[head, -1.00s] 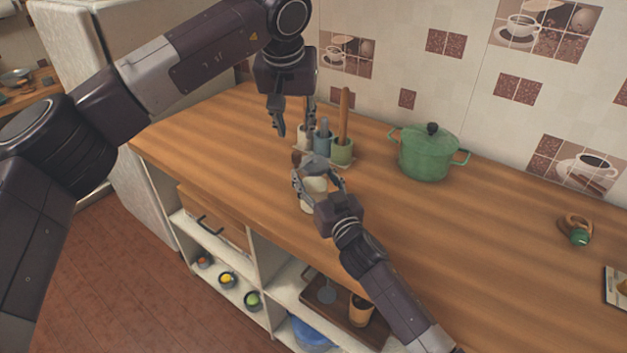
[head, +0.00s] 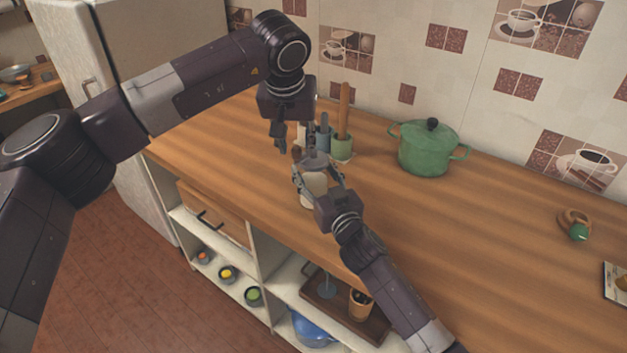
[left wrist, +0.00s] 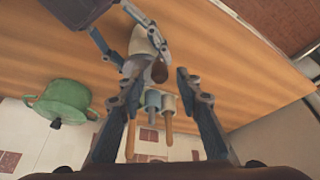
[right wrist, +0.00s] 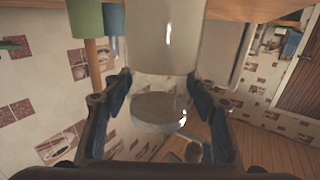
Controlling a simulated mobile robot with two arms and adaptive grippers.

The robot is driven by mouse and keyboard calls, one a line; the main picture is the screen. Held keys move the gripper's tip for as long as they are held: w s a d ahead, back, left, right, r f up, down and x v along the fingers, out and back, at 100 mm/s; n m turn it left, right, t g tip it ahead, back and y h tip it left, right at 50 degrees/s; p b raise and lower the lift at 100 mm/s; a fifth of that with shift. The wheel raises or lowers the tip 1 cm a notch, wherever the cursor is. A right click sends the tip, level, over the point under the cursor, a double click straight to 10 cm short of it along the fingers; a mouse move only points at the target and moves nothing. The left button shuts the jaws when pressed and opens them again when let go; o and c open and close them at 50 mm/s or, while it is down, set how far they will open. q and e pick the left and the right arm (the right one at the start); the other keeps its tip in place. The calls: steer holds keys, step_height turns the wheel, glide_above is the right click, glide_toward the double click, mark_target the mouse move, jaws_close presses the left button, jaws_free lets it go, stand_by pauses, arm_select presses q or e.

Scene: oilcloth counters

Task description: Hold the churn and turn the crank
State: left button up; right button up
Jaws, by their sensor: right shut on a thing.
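The churn (head: 314,188) is a cream jar with a grey lid, standing upright near the counter's front edge. My right gripper (head: 319,178) is shut around it; the jar also shows between its fingers in the right wrist view (right wrist: 165,40). The crank's brown knob (left wrist: 159,72) sticks out at the lid in the left wrist view. My left gripper (head: 296,144) points down just above the lid and knob, with its fingers apart and nothing between them. The crank's arm is mostly hidden by the fingers in the head view.
Several small canisters, one green (head: 342,149) with a wooden handle upright in it, stand close behind the churn. A green lidded pot (head: 428,150) stands to the right.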

arm_select(q)
steer(key=shift+f, duration=0.7)
jaws_close()
jaws_free()
steer(key=shift+r, duration=3.5)
